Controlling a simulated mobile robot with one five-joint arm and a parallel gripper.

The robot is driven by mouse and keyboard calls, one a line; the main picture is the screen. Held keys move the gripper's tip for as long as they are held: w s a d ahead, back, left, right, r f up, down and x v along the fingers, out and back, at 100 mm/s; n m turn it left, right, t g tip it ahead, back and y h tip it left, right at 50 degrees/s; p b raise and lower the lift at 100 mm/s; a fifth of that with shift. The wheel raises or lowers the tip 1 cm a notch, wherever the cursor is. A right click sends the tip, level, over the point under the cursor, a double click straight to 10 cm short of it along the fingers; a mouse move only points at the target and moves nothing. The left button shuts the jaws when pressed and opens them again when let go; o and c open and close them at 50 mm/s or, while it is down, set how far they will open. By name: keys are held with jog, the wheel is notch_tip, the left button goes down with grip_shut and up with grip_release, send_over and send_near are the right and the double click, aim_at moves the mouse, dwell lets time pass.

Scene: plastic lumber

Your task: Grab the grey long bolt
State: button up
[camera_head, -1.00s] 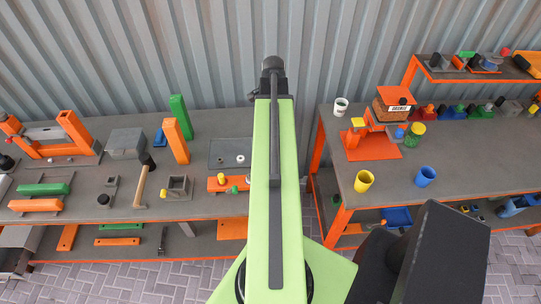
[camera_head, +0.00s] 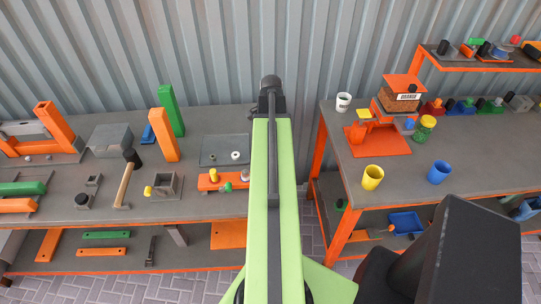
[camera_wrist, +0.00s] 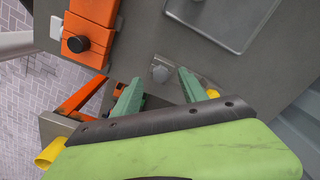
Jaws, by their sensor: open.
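In the head view my light green arm runs up the middle and covers this part of the bench, so the gripper and the bolt are hidden there.
An orange block with a black knob (camera_wrist: 88,38) and a grey tray (camera_wrist: 222,20) lie near the gripper. In the head view, the right bench holds a yellow cup (camera_head: 372,177) and a blue cup (camera_head: 439,172). A corrugated wall (camera_head: 210,50) stands behind both benches.

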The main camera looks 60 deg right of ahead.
notch_tip(320, 180, down, 2)
jog(key=shift+f+b, duration=0.25)
jog(key=shift+b, duration=0.3)
jog(key=shift+r, duration=0.2)
grip_shut()
